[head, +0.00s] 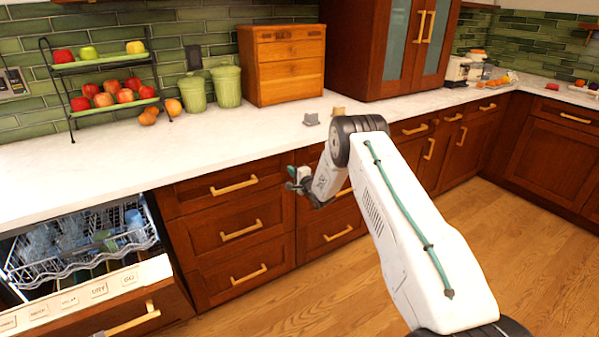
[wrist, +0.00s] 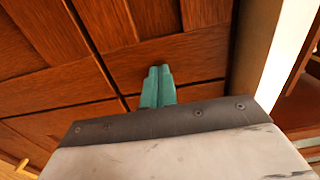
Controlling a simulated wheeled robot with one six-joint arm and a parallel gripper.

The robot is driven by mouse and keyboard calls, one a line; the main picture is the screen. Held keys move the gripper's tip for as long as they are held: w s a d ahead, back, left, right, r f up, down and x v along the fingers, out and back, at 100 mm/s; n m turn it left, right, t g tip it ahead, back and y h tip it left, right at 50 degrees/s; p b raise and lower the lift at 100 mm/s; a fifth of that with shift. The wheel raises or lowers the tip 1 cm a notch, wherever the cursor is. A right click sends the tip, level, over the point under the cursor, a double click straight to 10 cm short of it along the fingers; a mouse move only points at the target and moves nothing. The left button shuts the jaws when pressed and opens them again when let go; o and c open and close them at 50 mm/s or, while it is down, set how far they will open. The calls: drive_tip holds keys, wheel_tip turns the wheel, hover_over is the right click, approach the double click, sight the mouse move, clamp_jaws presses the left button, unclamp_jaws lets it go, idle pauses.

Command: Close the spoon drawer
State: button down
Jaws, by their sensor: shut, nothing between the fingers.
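My gripper (head: 298,180) is in front of the dark wood drawer fronts just below the counter edge. Its teal fingers (wrist: 158,88) are together and empty in the wrist view, with wood fronts (wrist: 70,98) and dark seams behind them. I cannot tell whether the fingertips touch the wood. In the head view, a stack of drawers (head: 238,208) with gold handles is left of my gripper, and its fronts look flush. Another stack (head: 325,250) is partly hidden behind my arm. No label shows which is the spoon drawer, and no drawer clearly stands out.
The dishwasher (head: 88,275) is open at the lower left, with its rack pulled out. The white counter (head: 190,150) holds a fruit stand (head: 100,68), green canisters (head: 228,86) and a wooden box (head: 284,75). The wood floor (head: 500,230) at right is clear.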

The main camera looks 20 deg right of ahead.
drive_tip(key=shift+w+d+r, duration=0.2)
drive_tip(key=shift+w+r, duration=0.1)
drive_tip(key=shift+r, duration=0.1)
drive_tip(key=shift+d, duration=0.2)
drive_tip(key=s, duration=1.4)
drive_tip(key=shift+s+d+f, duration=0.25)
drive_tip(key=shift+d+f, duration=0.15)
